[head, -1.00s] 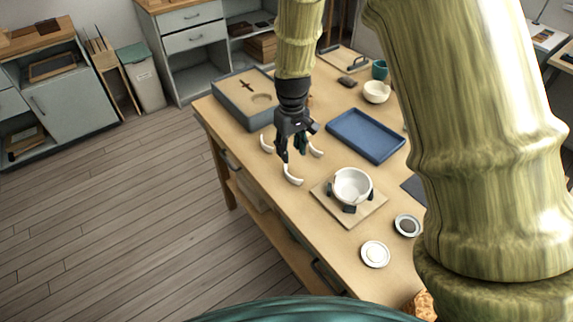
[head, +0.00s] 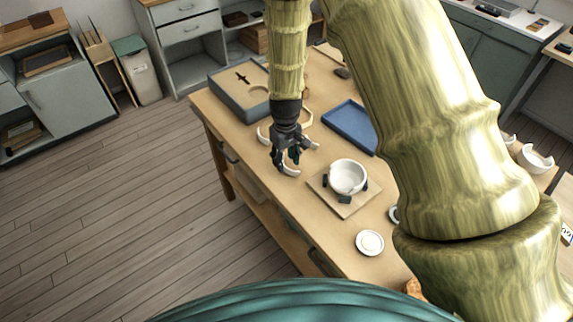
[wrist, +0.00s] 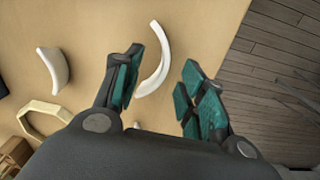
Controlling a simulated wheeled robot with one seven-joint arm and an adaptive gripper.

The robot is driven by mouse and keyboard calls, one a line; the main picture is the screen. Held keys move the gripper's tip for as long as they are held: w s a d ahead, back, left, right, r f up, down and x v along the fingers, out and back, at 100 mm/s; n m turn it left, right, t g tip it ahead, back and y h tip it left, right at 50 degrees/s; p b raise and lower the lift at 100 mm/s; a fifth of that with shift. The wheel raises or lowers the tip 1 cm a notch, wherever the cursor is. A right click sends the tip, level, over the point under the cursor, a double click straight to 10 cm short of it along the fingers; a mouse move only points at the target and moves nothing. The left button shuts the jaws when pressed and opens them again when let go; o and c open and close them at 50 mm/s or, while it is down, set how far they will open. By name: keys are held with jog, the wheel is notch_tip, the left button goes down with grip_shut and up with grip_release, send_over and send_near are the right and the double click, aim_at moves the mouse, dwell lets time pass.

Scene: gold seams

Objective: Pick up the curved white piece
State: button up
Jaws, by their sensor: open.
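Curved white pieces lie on the wooden table. One (wrist: 157,62) shows in the wrist view between and just beyond my open fingers, nearer the left finger. In the head view this piece (head: 289,170) lies just below my gripper's fingertips. A second curved white piece (wrist: 53,69) lies to the left in the wrist view, apart from my gripper. Another pale piece (head: 262,136) shows left of the gripper in the head view. My gripper (wrist: 160,88) is open and empty, with teal pads; in the head view it (head: 284,164) hangs low over the table.
A white bowl (head: 347,176) stands in a dark-footed holder on a wooden board (head: 340,205). A blue tray (head: 350,127) and a grey box (head: 232,95) are farther back. A small white dish (head: 369,243) sits in front. The table's left edge is close to the gripper.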

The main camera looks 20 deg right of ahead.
jog(key=shift+f, duration=1.2)
grip_shut()
jog(key=shift+r, duration=0.15)
